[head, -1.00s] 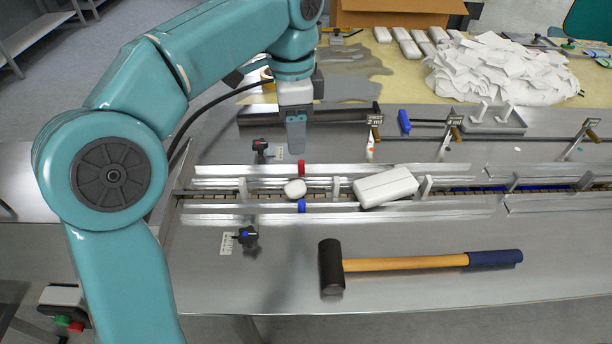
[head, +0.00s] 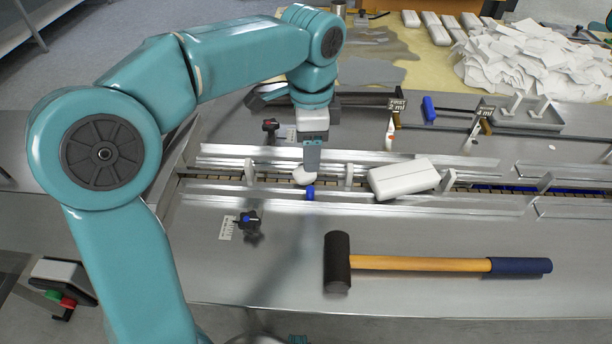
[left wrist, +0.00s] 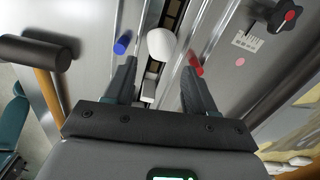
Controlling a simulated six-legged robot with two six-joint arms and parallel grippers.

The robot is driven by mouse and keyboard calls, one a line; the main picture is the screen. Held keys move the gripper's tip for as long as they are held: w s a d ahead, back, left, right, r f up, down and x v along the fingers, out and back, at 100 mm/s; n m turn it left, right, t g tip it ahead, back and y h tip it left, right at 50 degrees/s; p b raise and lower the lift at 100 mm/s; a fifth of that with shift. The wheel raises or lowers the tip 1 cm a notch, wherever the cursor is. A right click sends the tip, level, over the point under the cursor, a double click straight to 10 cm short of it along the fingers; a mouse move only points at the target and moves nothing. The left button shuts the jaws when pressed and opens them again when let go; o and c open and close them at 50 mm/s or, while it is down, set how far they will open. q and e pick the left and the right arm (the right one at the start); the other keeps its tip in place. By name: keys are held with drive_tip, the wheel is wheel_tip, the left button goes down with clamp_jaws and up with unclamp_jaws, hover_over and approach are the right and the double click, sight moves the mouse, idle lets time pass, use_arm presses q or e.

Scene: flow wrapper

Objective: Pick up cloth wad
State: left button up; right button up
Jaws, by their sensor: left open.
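The cloth wad (head: 300,176) is a small white rounded lump in the conveyor channel between the metal guide rails. My left gripper (head: 311,166) hangs down over it and partly covers it in the head view. In the left wrist view the wad (left wrist: 161,44) lies ahead of the fingertips, roughly between their lines. There my left gripper (left wrist: 158,68) is open, with its two fingers well apart and nothing between them. I cannot tell the exact height of the fingertips above the wad. My right gripper is not in view.
A white wrapped block (head: 404,180) lies tilted across the rails to the right. A mallet (head: 420,264) lies on the clear front metal surface. White scraps (head: 535,60) are heaped behind.

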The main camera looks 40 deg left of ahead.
sight(305, 175)
use_arm(q)
wheel_tip(305, 175, down, 5)
drive_tip(key=shift+w+d+b, duration=0.1)
drive_tip(key=shift+d+b, duration=0.05)
drive_tip(key=shift+b, duration=0.5)
drive_tip(key=c, duration=0.8)
drive_tip(key=shift+r, duration=0.1)
